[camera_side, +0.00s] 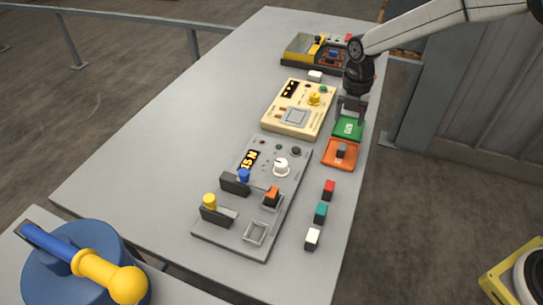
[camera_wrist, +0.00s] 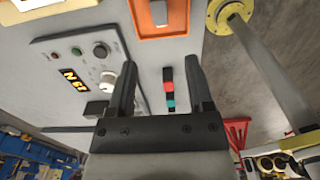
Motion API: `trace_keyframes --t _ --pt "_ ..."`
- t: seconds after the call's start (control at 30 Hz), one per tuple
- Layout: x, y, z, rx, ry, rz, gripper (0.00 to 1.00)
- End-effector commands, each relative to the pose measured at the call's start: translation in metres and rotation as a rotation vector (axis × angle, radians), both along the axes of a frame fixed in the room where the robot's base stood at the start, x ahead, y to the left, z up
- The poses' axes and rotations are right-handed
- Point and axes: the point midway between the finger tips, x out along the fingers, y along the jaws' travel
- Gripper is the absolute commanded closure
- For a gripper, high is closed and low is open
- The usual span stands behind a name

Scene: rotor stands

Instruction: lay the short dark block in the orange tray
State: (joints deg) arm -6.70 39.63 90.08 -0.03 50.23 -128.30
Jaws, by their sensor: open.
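The orange tray (camera_side: 329,158) lies near the right edge of the table, next to a green tray (camera_side: 348,128). A short dark block (camera_side: 341,150) is inside the orange tray, apart from my gripper. In the wrist view the orange tray (camera_wrist: 185,30) is at the top edge, partly cut off, with the block (camera_wrist: 159,13) in it looking grey. My gripper (camera_side: 350,108) hangs above the green tray area, just behind the orange tray. In the wrist view my gripper (camera_wrist: 155,60) has its fingers wide apart with nothing between them.
Red (camera_side: 329,189), teal (camera_side: 320,212) and white (camera_side: 312,238) blocks stand in a row in front of the orange tray. A grey panel (camera_side: 215,238) with knobs and pegs is to the left, a cream panel (camera_side: 275,120) behind it. The table's left side is clear.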

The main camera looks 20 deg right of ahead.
Motion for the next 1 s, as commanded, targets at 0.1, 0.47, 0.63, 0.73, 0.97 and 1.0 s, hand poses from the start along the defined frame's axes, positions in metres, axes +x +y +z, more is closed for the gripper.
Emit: trace_keyframes --t 0.1,0.47,0.63,0.73,0.97,1.0 --pt "0.0 0.0 0.011 0.001 -0.001 0.0 0.34" --pt "0.0 0.0 0.016 -0.001 0.001 0.0 0.34" --pt "0.0 0.0 0.016 0.0 0.0 0.0 0.34" --pt "0.0 0.0 0.016 0.0 0.0 0.0 0.34" --pt "-0.004 -0.002 0.017 0.001 -0.004 -0.045 0.34" --pt "-0.006 -0.003 0.018 0.001 -0.006 -0.069 0.34"
